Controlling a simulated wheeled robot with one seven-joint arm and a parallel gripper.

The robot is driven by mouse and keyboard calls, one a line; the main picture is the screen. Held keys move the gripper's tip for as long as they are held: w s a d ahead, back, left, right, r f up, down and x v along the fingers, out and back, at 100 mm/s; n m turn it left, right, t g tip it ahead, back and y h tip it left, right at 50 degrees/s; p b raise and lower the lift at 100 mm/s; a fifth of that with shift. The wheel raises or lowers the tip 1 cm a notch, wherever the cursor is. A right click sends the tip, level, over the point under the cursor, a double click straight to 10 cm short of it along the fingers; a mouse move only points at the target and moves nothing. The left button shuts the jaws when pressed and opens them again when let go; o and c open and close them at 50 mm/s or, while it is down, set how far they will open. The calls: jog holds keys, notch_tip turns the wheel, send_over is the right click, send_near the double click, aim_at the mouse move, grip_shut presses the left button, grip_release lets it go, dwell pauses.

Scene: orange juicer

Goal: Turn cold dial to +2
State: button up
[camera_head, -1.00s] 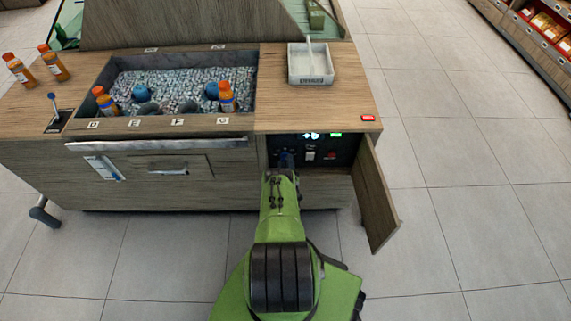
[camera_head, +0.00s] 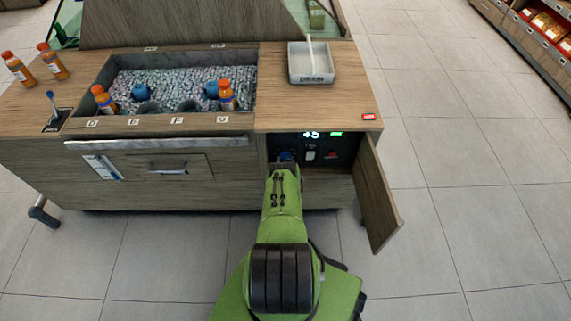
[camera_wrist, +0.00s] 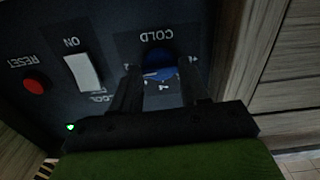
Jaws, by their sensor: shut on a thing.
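The cold dial (camera_wrist: 158,60) is a blue round knob under a COLD label on the dark control panel (camera_head: 345,152); the label appears upside down in the wrist view. My gripper (camera_wrist: 162,70) has one dark finger on each side of the dial and is shut on it. The fingers hide the dial's sides. In the head view, my arm covers most of the dial, with a little blue showing (camera_head: 286,156). The lit display (camera_head: 311,134) above appears to read +5.
A white ON switch (camera_wrist: 83,71) and a red RESET button (camera_wrist: 34,83) sit beside the dial. The open cabinet door (camera_head: 377,195) stands right of my arm.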

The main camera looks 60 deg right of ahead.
jog(key=shift+a+f+m, duration=0.1)
jog(key=shift+f+m, duration=0.05)
jog(key=shift+m, duration=0.25)
jog(key=o, duration=1.1)
jog(key=shift+c, duration=0.2)
